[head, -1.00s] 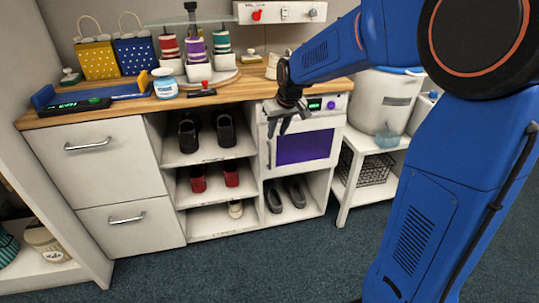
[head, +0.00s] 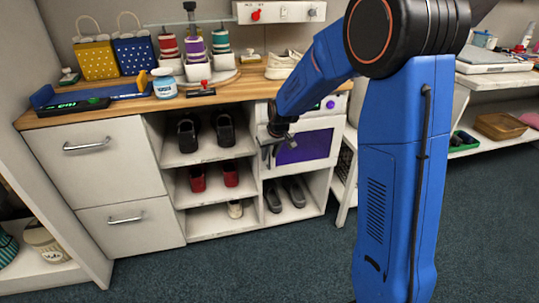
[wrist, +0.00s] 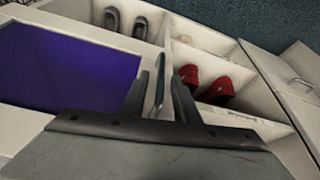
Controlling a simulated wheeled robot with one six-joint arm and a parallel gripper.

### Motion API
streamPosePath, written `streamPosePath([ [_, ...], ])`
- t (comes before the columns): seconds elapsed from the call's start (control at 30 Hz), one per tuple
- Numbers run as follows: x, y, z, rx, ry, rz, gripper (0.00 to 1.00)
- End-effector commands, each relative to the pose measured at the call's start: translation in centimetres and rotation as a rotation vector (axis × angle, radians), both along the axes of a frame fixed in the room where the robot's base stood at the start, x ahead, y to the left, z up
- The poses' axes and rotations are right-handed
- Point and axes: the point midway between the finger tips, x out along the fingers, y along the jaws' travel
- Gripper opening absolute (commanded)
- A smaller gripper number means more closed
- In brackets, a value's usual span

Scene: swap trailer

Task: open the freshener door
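The freshener (head: 318,122) is a white box under the counter, its display at the top partly hidden by my arm. Its door has a purple window (head: 305,147) and looks shut; the window also fills the left of the wrist view (wrist: 60,70). My gripper (head: 270,152) is at the door's left edge, pointing at the front. In the wrist view, my gripper's fingers (wrist: 160,98) are apart, with the upright grey door handle (wrist: 158,82) between them. I cannot tell whether either finger touches the handle.
Open cubbies left of the freshener hold black shoes (head: 205,132) and red shoes (head: 214,178); grey shoes (head: 285,194) sit below it. White drawers (head: 95,155) stand further left. The carpet (head: 240,270) in front is clear.

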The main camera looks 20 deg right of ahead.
Motion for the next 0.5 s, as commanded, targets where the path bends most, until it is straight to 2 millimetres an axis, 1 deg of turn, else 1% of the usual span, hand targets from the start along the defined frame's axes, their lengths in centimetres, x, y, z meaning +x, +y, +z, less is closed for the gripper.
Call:
streamPosePath([
  [0.1, 0.11, 0.03, -0.31, 0.0, 0.0, 0.0, 0.28],
  [0.33, 0.12, 0.03, -0.3, 0.0, 0.0, 0.0, 0.28],
  [0.43, 0.12, 0.02, -0.3, 0.0, 0.0, 0.0, 0.04],
  [0.47, 0.12, 0.02, -0.3, 0.0, 0.0, 0.0, 0.0],
  [0.5, 0.13, 0.03, -0.28, 0.0, 0.0, 0.0, 0.0],
])
